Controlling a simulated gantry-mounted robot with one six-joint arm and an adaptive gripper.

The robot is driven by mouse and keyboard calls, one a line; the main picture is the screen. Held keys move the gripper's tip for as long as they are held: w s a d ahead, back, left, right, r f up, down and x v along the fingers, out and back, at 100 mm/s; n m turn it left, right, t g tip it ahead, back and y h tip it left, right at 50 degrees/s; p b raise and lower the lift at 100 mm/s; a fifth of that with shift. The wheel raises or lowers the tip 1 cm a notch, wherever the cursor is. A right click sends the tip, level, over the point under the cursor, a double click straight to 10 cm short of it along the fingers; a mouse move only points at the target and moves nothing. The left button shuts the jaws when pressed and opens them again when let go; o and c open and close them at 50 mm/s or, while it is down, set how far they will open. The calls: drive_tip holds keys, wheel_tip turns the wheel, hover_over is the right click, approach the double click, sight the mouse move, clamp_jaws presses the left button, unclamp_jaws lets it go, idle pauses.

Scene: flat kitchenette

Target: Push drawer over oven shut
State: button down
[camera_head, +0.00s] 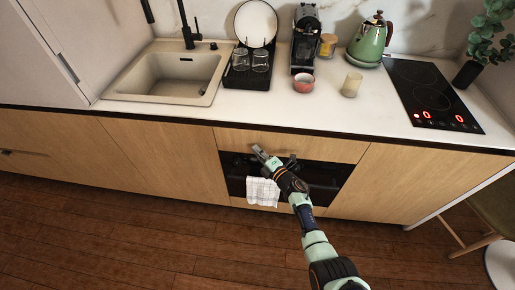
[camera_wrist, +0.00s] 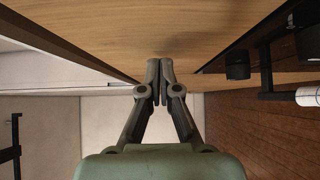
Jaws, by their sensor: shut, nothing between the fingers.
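The drawer over the oven has a plain light-wood front (camera_head: 300,145), just under the dark worktop edge. Its wood face also fills the upper part of the wrist view (camera_wrist: 190,30). The black oven (camera_head: 325,178) is directly below it. My gripper (camera_head: 259,151) is shut and empty, its fingertips at the drawer front, left of its middle. In the wrist view the fingertips (camera_wrist: 160,68) are together and overlap the wood. I cannot tell if they touch it, or whether the drawer stands slightly out from the cabinet.
A checked towel (camera_head: 262,191) hangs on the oven rail below my gripper. Black oven knobs (camera_wrist: 237,65) stick out beside it. The worktop holds a sink (camera_head: 170,75), red bowl (camera_head: 303,84), green kettle (camera_head: 370,42) and hob (camera_head: 433,98). The wooden floor (camera_head: 120,235) in front is clear.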

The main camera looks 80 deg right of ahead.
drive_tip(key=w+a+p+v, duration=0.1)
drive_tip(key=p+v, duration=0.2)
drive_tip(key=v, duration=0.9)
drive_tip(key=shift+w+a+f+p, duration=0.15)
drive_tip(key=shift+w+a+p, duration=0.05)
drive_tip(key=shift+a+p, duration=0.2)
drive_tip(key=shift+w, duration=0.1)
